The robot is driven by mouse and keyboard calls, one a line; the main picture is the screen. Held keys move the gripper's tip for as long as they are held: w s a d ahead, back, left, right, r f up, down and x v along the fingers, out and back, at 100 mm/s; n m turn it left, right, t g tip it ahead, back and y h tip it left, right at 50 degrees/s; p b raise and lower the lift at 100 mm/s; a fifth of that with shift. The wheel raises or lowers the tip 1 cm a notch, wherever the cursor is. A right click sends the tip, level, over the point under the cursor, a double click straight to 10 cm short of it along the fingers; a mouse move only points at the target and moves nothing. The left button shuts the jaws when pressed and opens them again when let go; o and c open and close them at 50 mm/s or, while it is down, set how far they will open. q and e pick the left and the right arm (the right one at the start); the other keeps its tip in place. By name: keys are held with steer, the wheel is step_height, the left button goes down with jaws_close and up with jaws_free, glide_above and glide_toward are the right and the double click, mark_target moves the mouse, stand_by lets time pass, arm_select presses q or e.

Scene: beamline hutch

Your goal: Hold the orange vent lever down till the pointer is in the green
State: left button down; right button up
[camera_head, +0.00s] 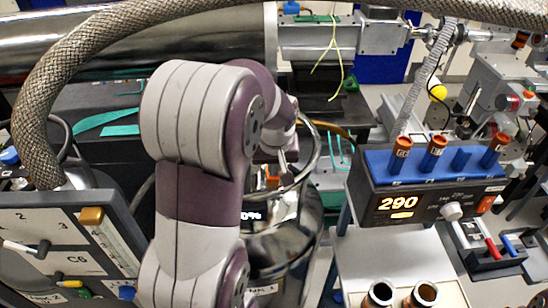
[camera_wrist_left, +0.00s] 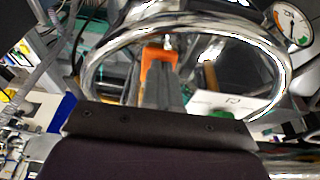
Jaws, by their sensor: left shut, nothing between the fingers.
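The orange vent lever (camera_wrist_left: 157,54) shows in the wrist view just beyond the tips of my left gripper (camera_wrist_left: 165,78), inside a shiny metal ring. The fingers are shut with nothing between them and overlap the lever in the picture; I cannot tell whether they touch it. A round gauge (camera_wrist_left: 292,27) with coloured zones is at the top right of the wrist view; its pointer is too small to read surely. In the head view my left arm reaches to a shiny vessel (camera_head: 285,248), and the lever is mostly hidden there. My right gripper is out of view.
The metal ring (camera_wrist_left: 92,68) surrounds the lever area closely. A blue-topped controller (camera_head: 430,190) reading 290 stands right, above a white shelf (camera_head: 385,258). A panel (camera_head: 60,235) stands at the left, with a braided hose (camera_head: 42,125) arching over it.

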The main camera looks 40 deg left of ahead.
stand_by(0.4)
arm_select(q)
steer(key=shift+r+p, duration=0.65)
steer(key=shift+r, duration=0.1)
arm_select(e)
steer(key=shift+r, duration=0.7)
arm_select(q)
steer(key=shift+r, duration=0.1)
steer(key=shift+w+r+p, duration=0.1)
steer(key=shift+r+p, duration=0.25)
steer(key=shift+p, duration=0.1)
step_height(320, 180, up, 4)
steer(key=p, duration=0.3)
steer(key=shift+w+a+f+p, duration=0.15)
steer(key=shift+p, duration=0.15)
steer(key=shift+s+d+r+b, duration=0.2)
steer(key=shift+s+r+b, duration=0.1)
steer(key=shift+b, duration=0.45)
steer(key=v, duration=0.9)
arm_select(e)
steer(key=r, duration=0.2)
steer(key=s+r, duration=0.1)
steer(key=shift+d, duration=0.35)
